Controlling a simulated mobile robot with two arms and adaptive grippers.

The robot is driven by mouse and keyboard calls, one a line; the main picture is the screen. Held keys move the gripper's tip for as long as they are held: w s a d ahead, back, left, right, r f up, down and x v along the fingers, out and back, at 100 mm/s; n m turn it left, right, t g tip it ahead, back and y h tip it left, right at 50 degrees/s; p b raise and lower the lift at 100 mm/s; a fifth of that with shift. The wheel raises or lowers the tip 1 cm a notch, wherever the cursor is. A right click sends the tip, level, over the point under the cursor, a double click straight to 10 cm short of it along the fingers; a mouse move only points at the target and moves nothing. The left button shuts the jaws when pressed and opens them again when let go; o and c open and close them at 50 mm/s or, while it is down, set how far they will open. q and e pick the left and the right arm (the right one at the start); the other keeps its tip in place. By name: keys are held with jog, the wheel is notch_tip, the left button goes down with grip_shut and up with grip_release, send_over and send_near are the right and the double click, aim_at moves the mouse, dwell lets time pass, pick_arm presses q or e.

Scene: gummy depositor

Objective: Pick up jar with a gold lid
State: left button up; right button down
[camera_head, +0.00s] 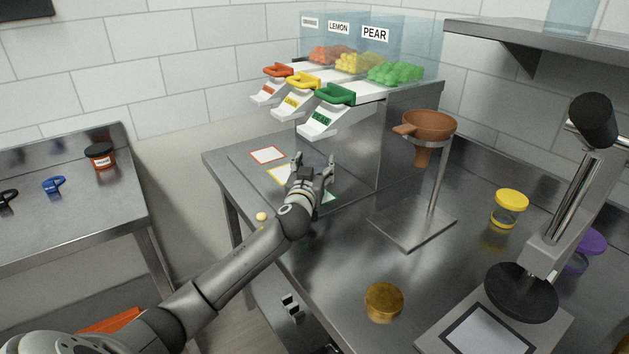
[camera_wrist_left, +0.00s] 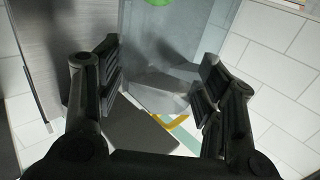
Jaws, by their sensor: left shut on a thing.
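A round gold lid (camera_head: 384,299) is on the steel table near the front, right of my left arm; I cannot clearly make out a jar body under it. My left gripper (camera_head: 314,170) is above the table by the dispenser's front, away from the gold lid. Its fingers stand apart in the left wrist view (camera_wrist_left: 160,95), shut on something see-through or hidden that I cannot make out. My right gripper is not in view.
A dispenser (camera_head: 345,140) with orange, yellow and green chutes stands behind. A brown funnel (camera_head: 430,125) on a stand, a yellow-lidded jar (camera_head: 510,208), a purple-lidded jar (camera_head: 588,248) and a press-like device (camera_head: 550,250) are right. A side table (camera_head: 70,225) holds a dark-lidded jar (camera_head: 101,157).

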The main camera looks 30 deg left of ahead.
pick_arm(q)
jog(key=shift+r, duration=0.1)
jog(key=shift+r, duration=0.55)
jog(key=r+b+v, duration=0.2)
jog(key=v, duration=1.6)
jog(key=shift+r, duration=0.1)
